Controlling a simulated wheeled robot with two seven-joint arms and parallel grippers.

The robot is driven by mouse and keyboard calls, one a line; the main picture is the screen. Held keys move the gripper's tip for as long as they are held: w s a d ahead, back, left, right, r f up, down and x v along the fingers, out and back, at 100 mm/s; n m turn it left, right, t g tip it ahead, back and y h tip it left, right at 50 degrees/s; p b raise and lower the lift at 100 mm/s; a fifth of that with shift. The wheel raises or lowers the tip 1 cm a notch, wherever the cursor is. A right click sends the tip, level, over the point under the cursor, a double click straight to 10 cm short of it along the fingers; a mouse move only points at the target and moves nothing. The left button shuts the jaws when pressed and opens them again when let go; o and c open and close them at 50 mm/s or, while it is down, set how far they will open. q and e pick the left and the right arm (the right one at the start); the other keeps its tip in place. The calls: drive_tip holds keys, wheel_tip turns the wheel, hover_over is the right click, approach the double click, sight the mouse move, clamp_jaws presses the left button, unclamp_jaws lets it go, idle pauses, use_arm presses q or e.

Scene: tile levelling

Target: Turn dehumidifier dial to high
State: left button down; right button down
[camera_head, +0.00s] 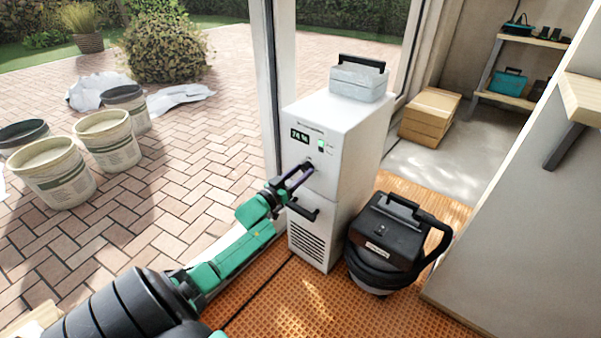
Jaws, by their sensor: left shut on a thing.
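The dehumidifier (355,148) is a tall white box in the middle of the head view, standing on orange matting. Its upper front carries a small dark display with green digits (299,136) and a small greenish control beside it. My left gripper (306,168) reaches in from the lower left, its fingertips at the front face below the display. It is shut on a small part there, likely the dial (309,161), which the fingers mostly hide. The dial's setting cannot be read. My right gripper is not in view.
A grey case (357,82) lies on top of the dehumidifier. A black vacuum (385,240) stands close at its right. Several buckets (55,178) stand on the brick paving at left. Cardboard boxes (428,116) and shelves are behind right; a pale panel (510,220) bounds the right.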

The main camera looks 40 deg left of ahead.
use_arm(q)
drive_tip(key=shift+m, duration=1)
drive_tip(key=m, duration=0.4)
drive_tip(key=shift+m+h, duration=0.3)
drive_tip(key=shift+m, duration=0.1)
drive_tip(key=shift+m+g, duration=0.3)
drive_tip(key=shift+m, duration=0.7)
drive_tip(key=m, duration=0.2)
drive_tip(key=shift+m, duration=1.1)
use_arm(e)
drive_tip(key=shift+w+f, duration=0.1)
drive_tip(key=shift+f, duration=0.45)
use_arm(q)
drive_tip(key=shift+c, duration=1.8)
unclamp_jaws()
